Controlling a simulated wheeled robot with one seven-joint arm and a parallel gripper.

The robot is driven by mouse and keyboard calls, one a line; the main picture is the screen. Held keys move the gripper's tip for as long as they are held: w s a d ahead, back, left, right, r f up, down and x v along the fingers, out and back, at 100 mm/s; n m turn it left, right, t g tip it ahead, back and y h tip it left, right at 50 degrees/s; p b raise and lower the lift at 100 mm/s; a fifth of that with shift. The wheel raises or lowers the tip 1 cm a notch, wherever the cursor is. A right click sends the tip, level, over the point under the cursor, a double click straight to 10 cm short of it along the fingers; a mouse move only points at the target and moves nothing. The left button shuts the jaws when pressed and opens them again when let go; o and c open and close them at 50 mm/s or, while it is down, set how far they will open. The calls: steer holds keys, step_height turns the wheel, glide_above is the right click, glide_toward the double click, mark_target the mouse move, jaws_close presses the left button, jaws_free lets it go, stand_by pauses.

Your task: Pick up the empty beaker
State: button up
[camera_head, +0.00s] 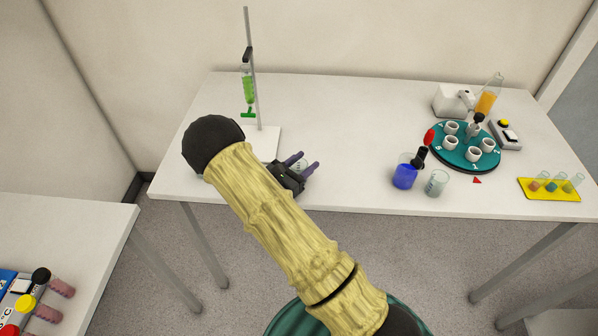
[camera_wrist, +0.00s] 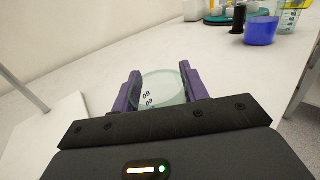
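A clear glass beaker with dark markings (camera_wrist: 160,95) stands between the two purple fingers of my gripper (camera_wrist: 160,88) in the wrist view. It looks empty and fills most of the gap. Whether both fingers press on it cannot be made out. In the head view my gripper (camera_head: 302,162) is low over the table, right of the stand's base, and its fingers mostly hide this beaker. A second glass beaker (camera_head: 436,184) stands farther right near the front edge; it also shows at the top right of the wrist view (camera_wrist: 291,19).
The table's middle is clear.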

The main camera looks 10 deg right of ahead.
step_height(320, 180, up, 10)
steer(key=shift+b, duration=0.65)
stand_by(0.6)
